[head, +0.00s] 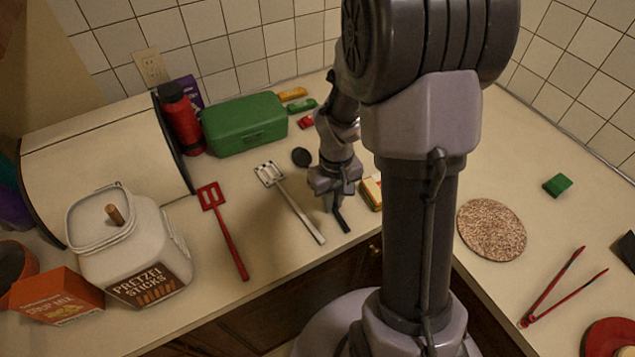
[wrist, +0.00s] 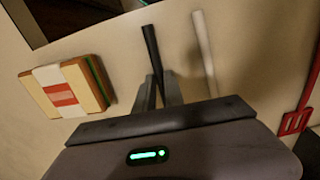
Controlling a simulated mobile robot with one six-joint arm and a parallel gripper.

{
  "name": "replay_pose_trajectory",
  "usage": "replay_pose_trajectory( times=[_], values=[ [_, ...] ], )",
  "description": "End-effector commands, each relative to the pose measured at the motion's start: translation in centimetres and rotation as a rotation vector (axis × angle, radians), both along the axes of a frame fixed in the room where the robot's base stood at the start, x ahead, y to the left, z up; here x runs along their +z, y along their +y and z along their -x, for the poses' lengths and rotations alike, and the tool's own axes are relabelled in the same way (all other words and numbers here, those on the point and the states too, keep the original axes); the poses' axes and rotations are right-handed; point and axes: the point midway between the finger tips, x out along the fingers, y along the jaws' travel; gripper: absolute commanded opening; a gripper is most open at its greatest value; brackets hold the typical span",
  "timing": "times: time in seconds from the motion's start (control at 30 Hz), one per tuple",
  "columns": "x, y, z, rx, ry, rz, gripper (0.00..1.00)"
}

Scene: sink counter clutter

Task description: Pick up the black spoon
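The black spoon lies on the beige counter. In the head view its dark round bowl (head: 301,157) is left of my gripper (head: 331,206), and its handle (head: 342,220) comes out below the fingers near the counter's front edge. The middle of the spoon is hidden behind my gripper. In the wrist view the black spoon's handle (wrist: 152,48) runs down between the two grey fingers of my gripper (wrist: 160,82). The fingers are close together, one against each side of the handle. The spoon appears to rest on the counter.
A silver slotted turner (head: 296,210) lies close left of the spoon, and a red turner (head: 226,235) farther left. A small sandwich-like block (head: 371,193) sits just right of my gripper. A green box (head: 245,125) stands behind. The front edge drops off nearby.

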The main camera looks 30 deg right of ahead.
Motion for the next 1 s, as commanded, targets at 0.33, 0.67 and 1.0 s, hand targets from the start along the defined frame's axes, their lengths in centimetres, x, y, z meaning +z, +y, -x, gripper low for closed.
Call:
replay_pose_trajectory(
  times=[0.33, 0.67, 1.0],
  values=[
    [0.0, 0.0, 0.0, 0.0, 0.0, 0.0, 0.0],
    [2.7, 0.0, 0.0, 0.0, -0.002, 0.0, 0.0],
    [4.2, 3.8, 4.5, 0.004, 0.001, 0.0, 0.0]
  ],
)
